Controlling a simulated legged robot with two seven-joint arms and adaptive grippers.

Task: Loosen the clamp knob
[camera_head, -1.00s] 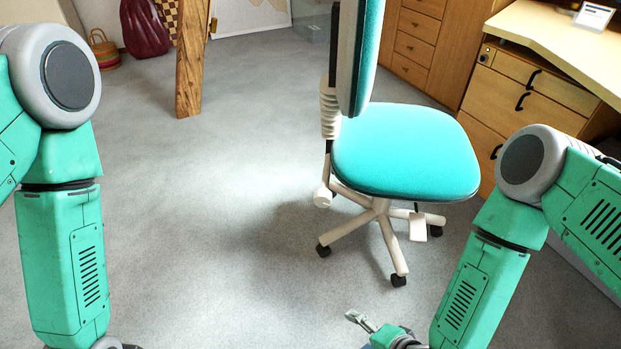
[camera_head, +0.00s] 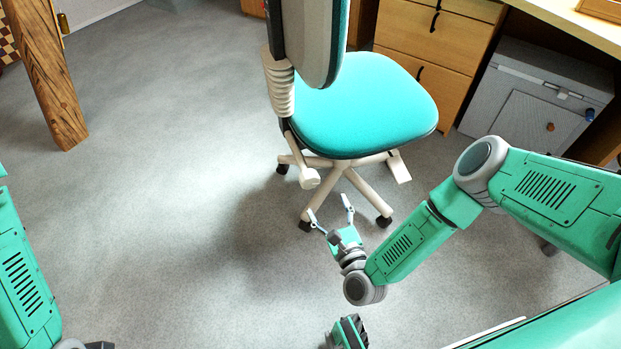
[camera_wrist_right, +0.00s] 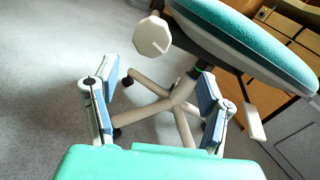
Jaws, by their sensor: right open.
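A pale knob (camera_head: 310,179) with flat sides sits on a short arm below the backrest of a teal office chair (camera_head: 365,105). It also shows in the right wrist view (camera_wrist_right: 152,37), above the gap between the fingers. I see no other clamp knob. My right gripper (camera_head: 329,206) is open and empty, just in front of the chair's base and below the knob, apart from it. Its two blue-padded fingers are spread in the right wrist view (camera_wrist_right: 155,92). Of my left arm only a forearm part shows at the lower left; its gripper is out of the picture.
A wooden post (camera_head: 50,75) stands at the upper left. Wooden drawers (camera_head: 425,60) and a grey cabinet (camera_head: 535,95) stand under the desk (camera_head: 570,22) on the right. The chair's wheeled legs (camera_head: 325,198) spread near my right gripper. The grey floor at left is clear.

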